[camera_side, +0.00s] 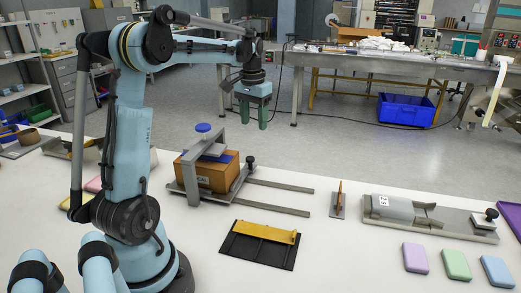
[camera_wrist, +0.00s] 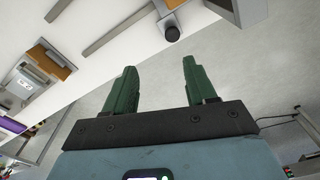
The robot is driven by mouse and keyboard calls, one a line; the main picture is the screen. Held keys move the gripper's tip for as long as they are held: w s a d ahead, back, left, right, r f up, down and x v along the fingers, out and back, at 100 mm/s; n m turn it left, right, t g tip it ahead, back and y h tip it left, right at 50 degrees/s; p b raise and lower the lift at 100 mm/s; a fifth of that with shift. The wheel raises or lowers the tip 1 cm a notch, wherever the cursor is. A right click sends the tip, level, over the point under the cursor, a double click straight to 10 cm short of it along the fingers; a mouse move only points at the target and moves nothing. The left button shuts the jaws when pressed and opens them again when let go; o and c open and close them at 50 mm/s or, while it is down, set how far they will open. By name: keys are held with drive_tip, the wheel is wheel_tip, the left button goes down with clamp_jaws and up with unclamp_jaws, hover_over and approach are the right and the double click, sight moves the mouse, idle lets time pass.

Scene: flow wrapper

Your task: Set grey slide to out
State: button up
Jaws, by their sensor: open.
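At the right of the side view, a long grey fixture (camera_side: 376,225) carries a rounded grey body (camera_side: 398,209) with a white label. A flat grey piece with a black knob (camera_side: 485,217) sits at its right end. A second fixture with two grey rails (camera_side: 283,184) holds a brown box (camera_side: 208,175) and has its own black knob (camera_side: 250,162); a knob also shows in the wrist view (camera_wrist: 172,33). I cannot tell for certain which part is the grey slide. My gripper (camera_side: 254,122) is open and empty, above and behind the rail fixture. Its green fingers (camera_wrist: 159,68) touch nothing.
A black tray with a yellow plate (camera_side: 265,232) lies at the table's front. A small upright brown piece (camera_side: 339,197) stands between the fixtures. Pink, green and blue blocks (camera_side: 456,264) lie at front right.

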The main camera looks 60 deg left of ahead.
sight(249, 158)
drive_tip(key=f, duration=0.4)
drive_tip(key=a+f, duration=0.1)
drive_tip(key=f, duration=0.3)
drive_tip(key=a+f, duration=0.1)
drive_tip(key=f, duration=0.4)
drive_tip(key=shift+s+a, duration=0.25)
drive_tip(key=shift+c, duration=0.5)
clamp_jaws()
drive_tip(key=shift+r, duration=0.1)
